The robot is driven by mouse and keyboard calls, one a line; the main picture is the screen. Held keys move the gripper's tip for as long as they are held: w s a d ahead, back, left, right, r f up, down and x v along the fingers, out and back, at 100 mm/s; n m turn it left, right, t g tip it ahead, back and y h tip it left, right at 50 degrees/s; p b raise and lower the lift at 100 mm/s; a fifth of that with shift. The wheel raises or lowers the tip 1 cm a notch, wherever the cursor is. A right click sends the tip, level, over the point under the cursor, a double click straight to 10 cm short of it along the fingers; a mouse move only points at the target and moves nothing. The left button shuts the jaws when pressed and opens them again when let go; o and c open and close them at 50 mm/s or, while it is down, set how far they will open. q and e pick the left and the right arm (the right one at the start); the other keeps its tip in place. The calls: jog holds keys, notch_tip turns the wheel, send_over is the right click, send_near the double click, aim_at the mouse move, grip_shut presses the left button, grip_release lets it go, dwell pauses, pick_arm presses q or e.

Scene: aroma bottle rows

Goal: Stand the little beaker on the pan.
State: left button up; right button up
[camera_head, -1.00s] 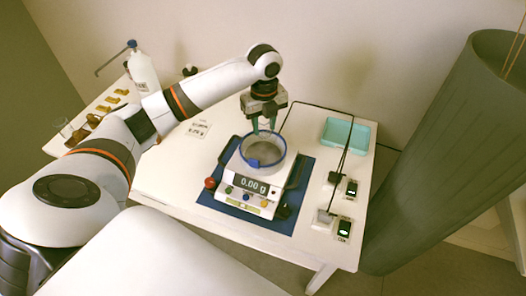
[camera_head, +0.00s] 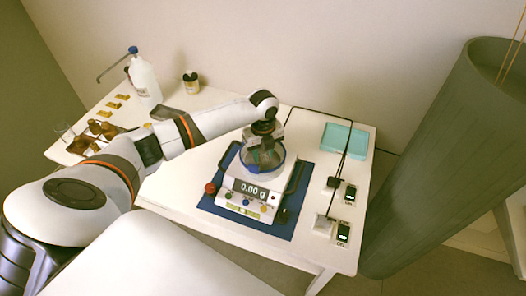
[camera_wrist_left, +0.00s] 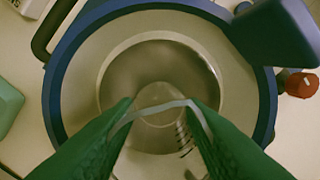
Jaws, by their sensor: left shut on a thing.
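The balance (camera_head: 250,190) stands on a blue mat and its display reads 0.00 g. A clear round shield with a blue rim (camera_wrist_left: 57,95) encloses its round grey pan (camera_wrist_left: 125,75). My left gripper (camera_head: 264,160) points down inside the shield. In the left wrist view its green fingertips (camera_wrist_left: 160,108) are shut on the little beaker (camera_wrist_left: 158,92), a small clear glass with a pale rim. The beaker is over the pan; whether its base touches the pan cannot be told. In the head view the gripper hides the beaker. My right gripper is not in view.
A teal tray (camera_head: 345,140) lies at the back right, beside a thin dark cable. A white wash bottle (camera_head: 145,80), a dark jar (camera_head: 190,82) and a glass (camera_head: 64,131) stand at the left. A red knob (camera_wrist_left: 301,84) is near the shield.

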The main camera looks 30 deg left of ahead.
pick_arm(q)
jog(key=o, duration=1)
jog(key=shift+f, duration=0.1)
notch_tip(320, 180, up, 12)
jog(key=shift+r+b, duration=0.15)
jog(key=shift+b, duration=0.4)
